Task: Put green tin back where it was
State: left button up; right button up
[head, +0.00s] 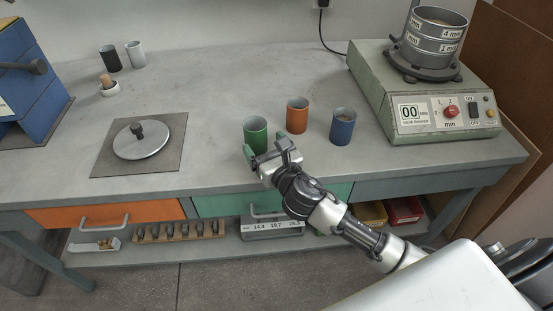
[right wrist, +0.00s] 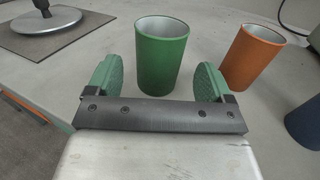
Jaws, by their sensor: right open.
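The green tin (head: 256,131) stands upright on the concrete bench, left of an orange tin (head: 297,115) and a blue tin (head: 342,127). My right gripper (head: 268,152) is at the bench's front edge, just in front of the green tin. In the right wrist view the green tin (right wrist: 162,58) stands between and slightly beyond the open green-padded fingers (right wrist: 158,82), with a gap on either side. The tin looks empty from what shows of its inside. My left gripper is not in view.
A sieve shaker (head: 430,95) stands at the back right. A round metal lid (head: 142,140) lies on a dark square plate at left. Black (head: 110,58) and white (head: 136,54) tins and a small mortar (head: 109,88) stand at the back left.

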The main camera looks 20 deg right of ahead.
jog(key=s, duration=0.6)
jog(key=shift+s+d, duration=0.4)
dwell(1.0)
